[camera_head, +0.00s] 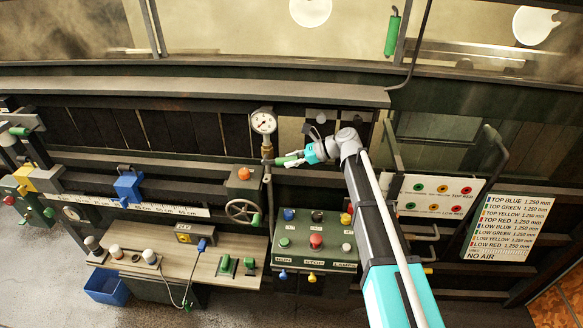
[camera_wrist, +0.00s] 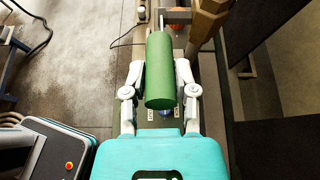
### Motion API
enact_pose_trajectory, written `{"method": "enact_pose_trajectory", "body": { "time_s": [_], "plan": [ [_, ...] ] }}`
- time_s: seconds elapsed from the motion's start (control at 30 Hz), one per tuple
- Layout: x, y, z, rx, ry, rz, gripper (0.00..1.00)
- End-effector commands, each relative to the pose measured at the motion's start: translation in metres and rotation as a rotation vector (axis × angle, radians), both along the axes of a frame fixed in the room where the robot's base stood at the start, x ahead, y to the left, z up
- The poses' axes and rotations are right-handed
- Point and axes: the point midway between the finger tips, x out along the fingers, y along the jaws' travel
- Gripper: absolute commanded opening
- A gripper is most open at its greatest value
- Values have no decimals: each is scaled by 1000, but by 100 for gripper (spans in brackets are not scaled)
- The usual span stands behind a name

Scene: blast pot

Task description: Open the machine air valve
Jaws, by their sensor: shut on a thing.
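The valve's green handle (camera_wrist: 161,75) lies lengthwise between the fingers of my gripper (camera_wrist: 160,75) in the wrist view. The fingers are shut on it, one on each side. In the head view my gripper (camera_head: 301,157) reaches in from the right, and the green handle (camera_head: 287,161) sticks out to its left, beside the pipe under the round gauge (camera_head: 263,123). The brass-coloured valve body (camera_wrist: 208,20) shows just beyond the handle in the wrist view. The exact angle of the handle to the pipe is hard to tell.
A control panel with coloured buttons (camera_head: 315,262) stands below my gripper. A handwheel (camera_head: 242,211) is left of it, and a wooden bench (camera_head: 150,258) lies further left. A sign board (camera_head: 508,228) hangs at the right. A hanging green handle (camera_head: 392,35) is above.

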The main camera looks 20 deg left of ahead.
Motion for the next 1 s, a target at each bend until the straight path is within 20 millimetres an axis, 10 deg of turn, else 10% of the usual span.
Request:
{"method": "enact_pose_trajectory", "body": {
  "time_s": [0.6,1.0],
  "plan": [
    [11,-107,-35,381,287,-136,0],
    [15,-128,-30,468,339,-154,0]
  ]
}}
